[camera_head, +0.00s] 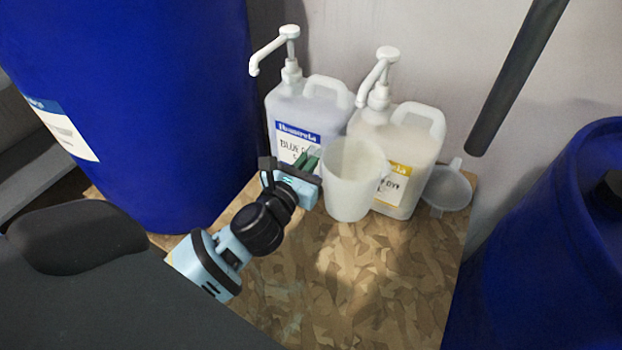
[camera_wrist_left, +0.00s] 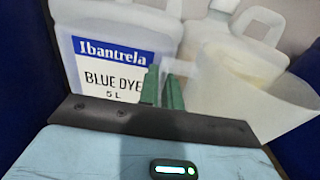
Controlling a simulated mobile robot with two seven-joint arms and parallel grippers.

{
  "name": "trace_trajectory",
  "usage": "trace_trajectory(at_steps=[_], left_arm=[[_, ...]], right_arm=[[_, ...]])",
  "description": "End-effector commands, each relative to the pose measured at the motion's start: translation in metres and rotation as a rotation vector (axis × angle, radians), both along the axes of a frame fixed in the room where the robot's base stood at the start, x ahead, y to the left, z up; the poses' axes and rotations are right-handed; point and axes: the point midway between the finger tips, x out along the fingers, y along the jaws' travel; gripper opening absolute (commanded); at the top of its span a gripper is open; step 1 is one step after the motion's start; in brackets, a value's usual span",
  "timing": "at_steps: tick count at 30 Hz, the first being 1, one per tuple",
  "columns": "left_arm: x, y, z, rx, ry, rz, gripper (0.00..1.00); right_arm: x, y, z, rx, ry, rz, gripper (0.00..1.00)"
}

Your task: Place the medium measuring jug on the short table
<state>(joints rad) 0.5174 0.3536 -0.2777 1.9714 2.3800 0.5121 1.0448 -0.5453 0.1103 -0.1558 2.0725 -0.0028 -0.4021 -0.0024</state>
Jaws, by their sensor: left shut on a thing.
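The measuring jug (camera_head: 350,185), translucent white and upright, is right of my left gripper (camera_head: 307,163) in the head view. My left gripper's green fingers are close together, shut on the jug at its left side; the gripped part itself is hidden. In the left wrist view the fingers (camera_wrist_left: 162,88) point away from me and the jug (camera_wrist_left: 240,100) fills the right. Below it is a table top of pressed wood chips (camera_head: 380,280). I cannot tell whether the jug's base touches it. My right gripper is not in view.
A blue dye bottle (camera_head: 290,115) and a yellow-labelled pump bottle (camera_head: 415,145) stand behind the jug. A translucent funnel (camera_head: 448,188) is at the right. Large blue drums stand left (camera_head: 150,110) and right (camera_head: 560,250). The table's front is clear.

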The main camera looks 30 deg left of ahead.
Motion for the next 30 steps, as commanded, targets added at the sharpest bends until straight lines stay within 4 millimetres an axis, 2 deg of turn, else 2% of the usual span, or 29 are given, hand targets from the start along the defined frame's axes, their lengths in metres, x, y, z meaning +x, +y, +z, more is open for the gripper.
trace_trajectory(at_steps=[1,3,10,13,21,30], left_arm=[[-0.003,-0.001,-0.015,-0.004,0.011,-0.001,0.0],[-0.003,-0.001,-0.02,-0.003,0.011,-0.001,0.0],[-0.003,-0.001,-0.022,-0.002,0.007,-0.001,0.0],[-0.003,-0.001,-0.029,-0.003,0.009,-0.001,0.0],[-0.003,-0.001,-0.07,-0.005,0.011,0.0,0.0],[0.001,-0.001,-0.07,-0.002,0.006,-0.001,0.0]], right_arm=[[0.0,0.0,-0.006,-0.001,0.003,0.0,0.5],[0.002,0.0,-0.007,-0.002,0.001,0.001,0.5],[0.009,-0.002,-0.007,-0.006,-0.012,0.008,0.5],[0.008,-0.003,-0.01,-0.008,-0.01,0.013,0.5],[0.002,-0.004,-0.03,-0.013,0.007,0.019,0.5],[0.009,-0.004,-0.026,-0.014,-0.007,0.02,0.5]])
